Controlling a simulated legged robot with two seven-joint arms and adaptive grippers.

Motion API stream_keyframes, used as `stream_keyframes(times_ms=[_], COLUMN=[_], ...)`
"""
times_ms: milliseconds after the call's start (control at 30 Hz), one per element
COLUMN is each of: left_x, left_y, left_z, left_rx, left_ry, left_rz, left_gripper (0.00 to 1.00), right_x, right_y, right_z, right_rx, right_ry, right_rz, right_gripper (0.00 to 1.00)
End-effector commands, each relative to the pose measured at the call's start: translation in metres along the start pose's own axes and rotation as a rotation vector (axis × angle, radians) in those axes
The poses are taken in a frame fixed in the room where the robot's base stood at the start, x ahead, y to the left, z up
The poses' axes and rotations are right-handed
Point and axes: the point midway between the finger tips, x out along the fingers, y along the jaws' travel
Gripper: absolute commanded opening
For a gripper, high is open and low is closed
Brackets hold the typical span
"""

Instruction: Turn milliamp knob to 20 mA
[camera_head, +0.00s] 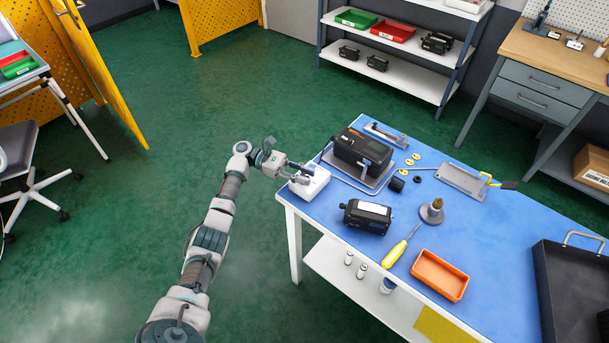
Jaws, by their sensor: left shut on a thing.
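A small white box (311,186) sits at the near left corner of the blue-topped table. My left gripper (300,174) is over this box, with its fingers shut at the box's top. The milliamp knob is too small and too covered by the fingers to make out, and its setting cannot be read. A black positioner unit (362,150) stands in a metal bracket just right of the gripper. A second black unit (367,217) lies nearer the front edge. My right gripper is not in view.
On the blue table (330,225) lie a yellow-handled screwdriver (396,251), a grey funnel-shaped part (432,211), an orange tray (440,275) and a metal plate (462,183). A black tray (570,290) is at right. Green floor (130,220) left of the table is open.

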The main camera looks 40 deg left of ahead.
Motion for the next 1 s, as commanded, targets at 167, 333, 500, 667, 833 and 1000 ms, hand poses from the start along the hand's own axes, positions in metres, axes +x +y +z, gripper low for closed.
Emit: stream_keyframes(times_ms=[167,333,500,667,833,1000], left_x=[0.002,0.002,0.001,0.000,-0.014,-0.043], left_y=[0.000,0.000,-0.001,-0.001,0.001,0.002], left_z=[-0.004,-0.004,-0.003,-0.001,-0.001,-0.001], left_rx=[-0.007,-0.008,-0.005,-0.003,-0.004,-0.005], left_ry=[0.005,0.006,0.003,0.002,0.003,0.001], left_rz=[0.000,0.000,0.000,0.000,0.003,0.003], left_gripper=[0.00,0.39,0.53,0.53,0.53,0.53], right_x=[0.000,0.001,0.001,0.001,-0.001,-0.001], right_y=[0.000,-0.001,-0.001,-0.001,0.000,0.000], right_z=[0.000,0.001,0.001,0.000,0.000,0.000], right_rx=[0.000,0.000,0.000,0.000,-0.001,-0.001], right_ry=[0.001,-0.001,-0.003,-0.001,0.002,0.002], right_rz=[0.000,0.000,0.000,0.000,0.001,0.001], right_gripper=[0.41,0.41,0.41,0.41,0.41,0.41])
